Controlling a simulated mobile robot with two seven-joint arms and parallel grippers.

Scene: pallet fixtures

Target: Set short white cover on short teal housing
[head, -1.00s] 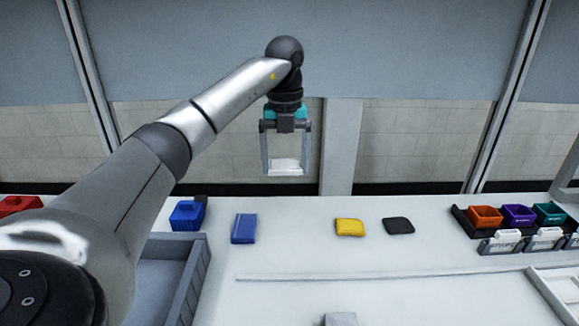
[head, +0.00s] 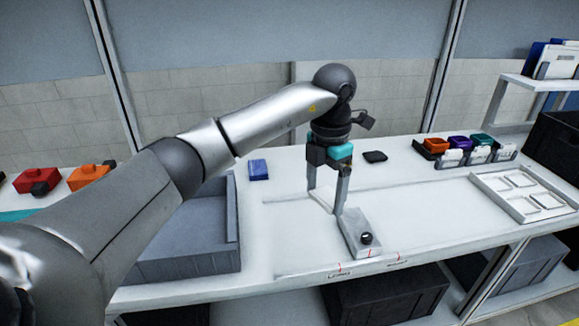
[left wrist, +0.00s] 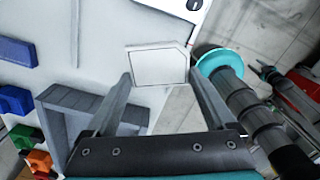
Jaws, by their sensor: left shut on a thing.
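My left gripper (head: 327,196) is shut on a flat white cover (head: 322,199), held between its two long fingers over the white table. In the left wrist view the cover (left wrist: 158,66) spans the fingertips, its broad pale face towards the camera and one corner cut off. I cannot pick out the short teal housing for certain. A teal piece (head: 18,215) shows at the left edge of the head view, partly behind my arm. My right gripper is not in view.
A grey block with a black knob (head: 365,239) stands near the gripper at the table's front. A grey bin (head: 190,262) is left, red (head: 36,179) and orange (head: 88,174) blocks beyond. A black pad (head: 375,156), small coloured bins (head: 458,143) and a white tray (head: 510,201) lie right.

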